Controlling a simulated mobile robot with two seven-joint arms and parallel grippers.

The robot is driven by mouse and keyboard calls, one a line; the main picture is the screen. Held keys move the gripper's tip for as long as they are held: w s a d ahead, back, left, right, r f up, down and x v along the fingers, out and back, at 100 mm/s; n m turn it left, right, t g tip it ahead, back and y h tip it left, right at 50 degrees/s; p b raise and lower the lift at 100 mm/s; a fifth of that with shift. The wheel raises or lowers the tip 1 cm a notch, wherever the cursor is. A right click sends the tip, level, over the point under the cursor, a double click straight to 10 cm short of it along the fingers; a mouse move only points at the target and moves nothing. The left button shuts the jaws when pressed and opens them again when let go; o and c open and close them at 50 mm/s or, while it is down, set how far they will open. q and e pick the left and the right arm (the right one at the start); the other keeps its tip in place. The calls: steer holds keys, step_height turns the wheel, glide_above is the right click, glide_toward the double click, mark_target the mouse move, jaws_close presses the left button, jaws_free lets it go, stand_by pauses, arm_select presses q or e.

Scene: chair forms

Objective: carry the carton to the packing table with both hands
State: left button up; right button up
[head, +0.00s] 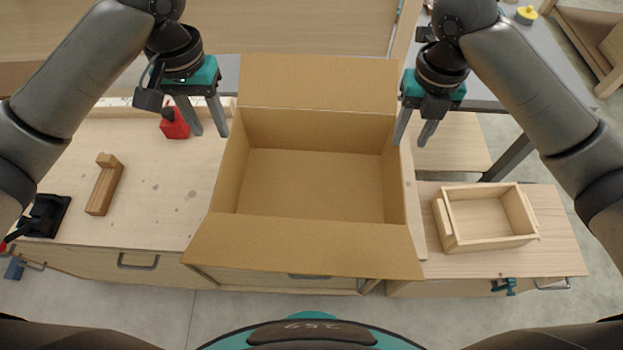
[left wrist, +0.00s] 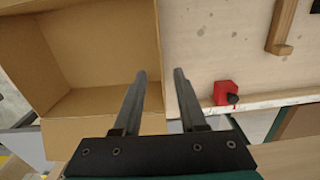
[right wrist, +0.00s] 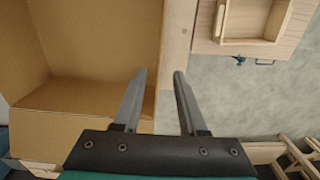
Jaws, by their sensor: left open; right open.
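The open, empty cardboard carton (head: 314,185) stands on a wooden workbench (head: 165,210), with its front and back flaps folded outward. My left gripper (head: 211,134) is open and empty near the carton's back left corner. In the left wrist view the carton's side wall (left wrist: 110,45) edge lies between the two fingertips. My right gripper (head: 410,144) is open and empty at the back right corner. In the right wrist view the carton's edge (right wrist: 110,45) also falls between the fingertips. I cannot tell how far the fingers are above the rim. Which surface is the packing table is unclear.
A light wooden box (head: 488,215) sits right of the carton. A red container (head: 174,124), a wooden block (head: 104,186) and a black tool (head: 45,215) lie to the left. A grey table (head: 560,95) stands at the back right. Bare floor (head: 120,302) shows in front.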

arm_select(q)
step_height(320, 180, down, 15)
steer(key=shift+f, duration=0.15)
arm_select(e)
glide_above(384, 193)
step_height(384, 193, down, 15)
steer(key=shift+w+d+f, duration=0.1)
steer(key=shift+d+f, duration=0.05)
arm_select(q)
jaws_close()
arm_select(e)
jaws_close()
arm_select(q)
steer(key=shift+w, duration=0.1)
stand_by(0.6)
